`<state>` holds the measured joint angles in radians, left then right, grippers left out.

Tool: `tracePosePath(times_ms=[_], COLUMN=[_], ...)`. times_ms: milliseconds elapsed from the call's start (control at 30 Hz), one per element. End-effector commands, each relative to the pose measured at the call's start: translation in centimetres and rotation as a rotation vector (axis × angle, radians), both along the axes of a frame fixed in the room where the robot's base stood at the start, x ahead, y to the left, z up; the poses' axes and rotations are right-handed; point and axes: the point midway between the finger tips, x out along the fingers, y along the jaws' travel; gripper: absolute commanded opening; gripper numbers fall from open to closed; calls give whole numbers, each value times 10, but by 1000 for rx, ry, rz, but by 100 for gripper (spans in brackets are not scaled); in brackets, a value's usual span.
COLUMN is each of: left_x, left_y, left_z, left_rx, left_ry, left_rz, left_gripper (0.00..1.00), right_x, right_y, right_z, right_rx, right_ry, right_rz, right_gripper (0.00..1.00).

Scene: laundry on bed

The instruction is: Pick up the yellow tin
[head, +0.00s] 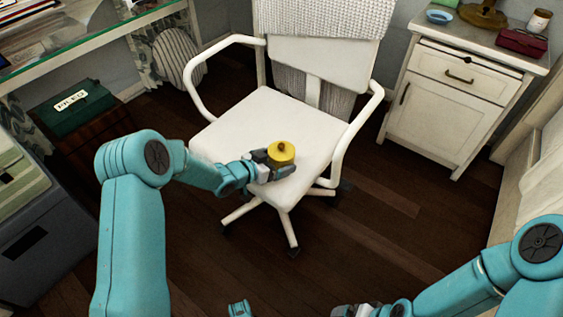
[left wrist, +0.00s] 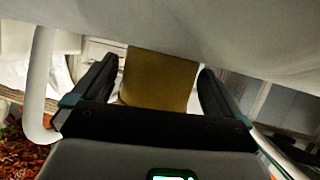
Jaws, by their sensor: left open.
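The yellow tin (head: 281,152) has a round lid with a small dark knob and stands on the white seat of the office chair (head: 240,125), toward its front right. My left gripper (head: 276,170) is at the tin, low over the seat. In the left wrist view the tin (left wrist: 160,80) stands between the two dark fingers (left wrist: 158,88) of the open gripper, with a gap visible on each side. The fingers hide the tin's lower part in the head view. My right gripper (head: 355,311) is only partly in view at the bottom edge, and its jaws cannot be made out.
The chair's armrests (head: 352,125) rise on both sides of the seat. A white cabinet (head: 445,105) with a blue bowl (head: 439,16) and a red box (head: 522,42) stands at the right. A glass desk (head: 90,40) and a green box (head: 75,108) are at the left. Dark floor lies clear in front.

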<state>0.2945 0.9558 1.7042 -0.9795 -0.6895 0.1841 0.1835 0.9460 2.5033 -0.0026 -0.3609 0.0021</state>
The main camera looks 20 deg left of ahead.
Motion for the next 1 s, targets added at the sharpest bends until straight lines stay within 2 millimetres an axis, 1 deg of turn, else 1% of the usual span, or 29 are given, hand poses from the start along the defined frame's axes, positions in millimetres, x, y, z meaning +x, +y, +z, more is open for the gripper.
tracePosePath(times_ms=[200, 233, 267, 300, 367, 400, 433, 667, 767, 867, 967, 1000], left_x=[2, 2, 1, 1, 1, 1, 1, 2, 2, 2, 2, 2], left_y=[-1, -1, -1, -1, -1, -1, -1, 0, 0, 0, -1, -1], left_z=[0, 0, 0, 0, 0, 0, 0, 2, 7, 18, 36, 46], left_rx=[0, 0, 0, 0, 0, 0, 0, 0, 0, -1, 0, 1], left_ry=[0, 0, 0, 0, 0, 0, 0, -3, -3, -4, -6, -7], left_rz=[1, 1, 1, 1, 1, 1, 1, 1, 1, 1, 0, 0], left_gripper=[100, 97, 87, 74, 54, 41, 35, 35, 35, 35, 35, 35], right_x=[0, 0, 0, 0, 0, 0, 0, 0, 0, -1, -2, -2], right_y=[0, 0, 0, 0, 0, 0, 0, 0, 0, 1, 2, 2], right_z=[0, 0, 0, 0, 0, 0, 0, 1, 3, 7, 13, 17], right_rx=[0, 0, 0, 0, 0, 0, 0, 0, 0, 0, 2, 2], right_ry=[-1, -1, -1, -1, -1, -1, -1, -1, 0, 1, 2, 4], right_rz=[-1, -1, -1, -1, -1, -1, 0, 0, 0, 3, 7, 10], right_gripper=[100, 100, 100, 100, 100, 100, 100, 100, 100, 100, 100, 100])
